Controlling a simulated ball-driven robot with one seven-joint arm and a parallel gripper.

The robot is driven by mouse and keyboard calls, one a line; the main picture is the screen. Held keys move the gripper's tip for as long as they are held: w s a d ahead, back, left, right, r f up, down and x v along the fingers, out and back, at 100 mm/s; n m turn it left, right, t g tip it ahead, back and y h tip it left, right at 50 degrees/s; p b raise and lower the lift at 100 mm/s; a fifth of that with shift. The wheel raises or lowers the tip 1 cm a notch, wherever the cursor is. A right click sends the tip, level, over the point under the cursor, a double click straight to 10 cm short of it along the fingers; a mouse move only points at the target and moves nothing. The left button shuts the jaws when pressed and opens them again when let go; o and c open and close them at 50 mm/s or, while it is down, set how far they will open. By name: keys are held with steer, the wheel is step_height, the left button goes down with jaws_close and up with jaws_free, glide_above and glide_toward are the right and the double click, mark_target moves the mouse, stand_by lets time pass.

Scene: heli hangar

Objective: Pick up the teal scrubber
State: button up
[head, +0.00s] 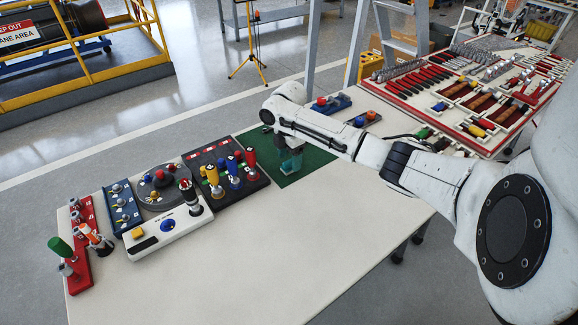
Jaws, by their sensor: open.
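A small teal block, which looks like the teal scrubber (291,162), is on the green mat (312,160) on the white table. My arm reaches in from the right, and its wrist is right above the teal block. My gripper (289,148) points down at the block's top and is open. The wrist and dark gripper parts hide the upper part of the block. I cannot tell whether the fingers are around it or just above it.
A row of control panels stands left of the mat: a dark panel with yellow, blue and red levers (228,172), a white joystick box (168,226) and a red panel (77,262). A red tool tray (462,92) lies behind my arm. The table's front is clear.

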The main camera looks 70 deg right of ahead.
steer(key=shift+f, duration=1.35)
steer(key=shift+c, duration=0.4)
steer(key=c, duration=1)
